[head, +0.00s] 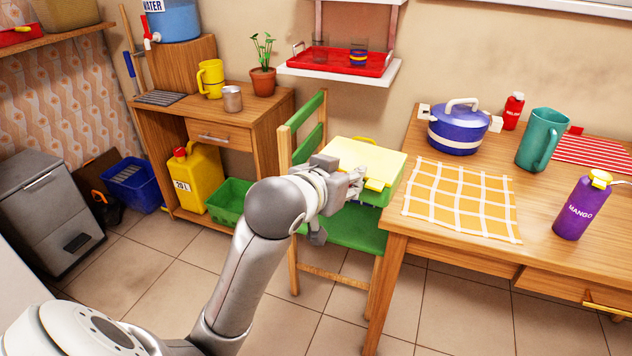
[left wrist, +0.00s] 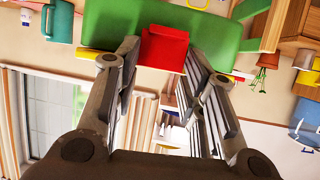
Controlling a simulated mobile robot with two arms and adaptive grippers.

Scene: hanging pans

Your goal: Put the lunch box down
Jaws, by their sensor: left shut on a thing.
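The lunch box is a green box with a pale yellow lid (head: 370,158). It is over the seat of the green chair (head: 345,233), beside the wooden table. My left gripper (head: 357,181) is at its near left side, shut on it. In the left wrist view, the green lunch box (left wrist: 205,28) fills the top middle, and its red part (left wrist: 163,47) lies between the fingers (left wrist: 163,62). The gripper hides part of the box in the head view. I cannot tell whether its underside touches the seat. My right gripper is not in view.
The wooden table (head: 455,250) is at the right with a checked cloth (head: 462,200), blue pot (head: 458,132), teal pitcher (head: 541,140) and purple mango bottle (head: 578,208). A wooden desk (head: 265,104) stands behind the chair. The cloth's top is bare.

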